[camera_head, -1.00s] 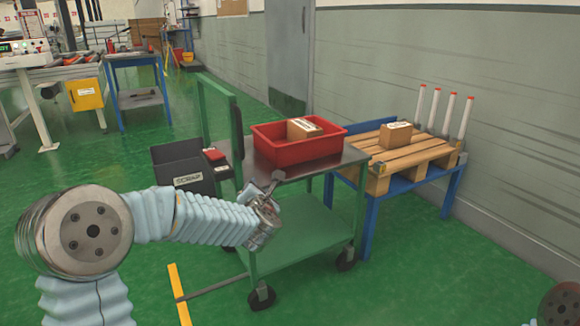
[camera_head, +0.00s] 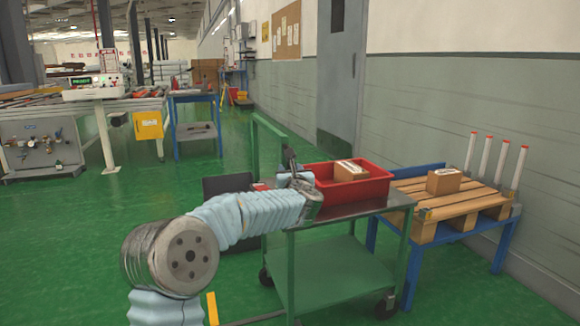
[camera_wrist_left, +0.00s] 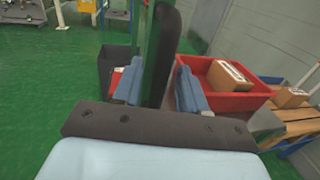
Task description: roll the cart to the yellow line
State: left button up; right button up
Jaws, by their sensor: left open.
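The green cart (camera_head: 340,272) stands on the green floor with its grey top deck and lower shelf in view. On it sits a red bin (camera_head: 360,190) with a cardboard box (camera_head: 350,170) inside. A short yellow line (camera_head: 212,308) lies on the floor left of the cart, partly behind my left arm. My left gripper (camera_head: 292,165) is at the cart's handle end, beside the red bin. In the left wrist view its two fingers (camera_wrist_left: 158,88) are apart, with the cart's dark upright grip (camera_wrist_left: 165,50) between them in the picture. Contact cannot be told. My right gripper is out of view.
A blue-legged stand with a wooden pallet (camera_head: 470,200) and a small box (camera_head: 443,181) is close to the cart's right, near the wall. A dark bin (camera_head: 226,187) is behind my left arm. Open green floor lies left and behind.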

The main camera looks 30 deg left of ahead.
pick_arm(q)
jog(key=shift+w+a, duration=0.4)
jog(key=shift+w, duration=0.05)
grip_shut()
jog(key=shift+f, duration=0.1)
